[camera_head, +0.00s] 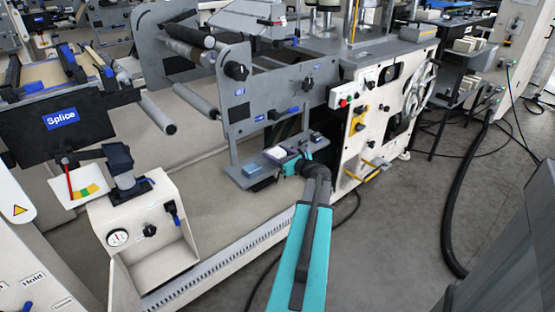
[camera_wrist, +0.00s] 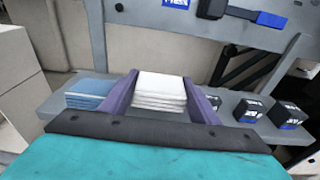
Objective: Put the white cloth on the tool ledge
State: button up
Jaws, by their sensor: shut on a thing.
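My gripper (camera_wrist: 160,84) is shut on the white cloth (camera_wrist: 161,93), a folded stack held between its two purple fingers. The cloth is over the ledge (camera_wrist: 55,106) in the wrist view. I cannot tell whether its underside touches the ledge, because the gripper hides the contact. A folded blue cloth (camera_wrist: 88,93) lies on the ledge left of my gripper.
Two small black boxes (camera_wrist: 248,111) (camera_wrist: 287,113) with blue labels stand on the ledge right of my gripper. A blue-handled tool (camera_wrist: 258,18) is on the grey machine plate above. The white machine cabinet (camera_head: 352,135) stands right of the ledge.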

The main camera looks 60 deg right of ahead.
jog(key=shift+f, duration=1.7)
jog(key=shift+f+b, duration=0.2)
jog(key=shift+b, duration=0.15)
jog(key=o, duration=1)
jog(key=shift+r, duration=0.2)
jog(key=shift+s, duration=0.1)
jog(key=p+v, duration=0.1)
jog(key=v, duration=1)
jog(key=shift+s+a, duration=0.15)
jog(key=shift+s, duration=0.25)
jog(key=shift+w, duration=0.1)
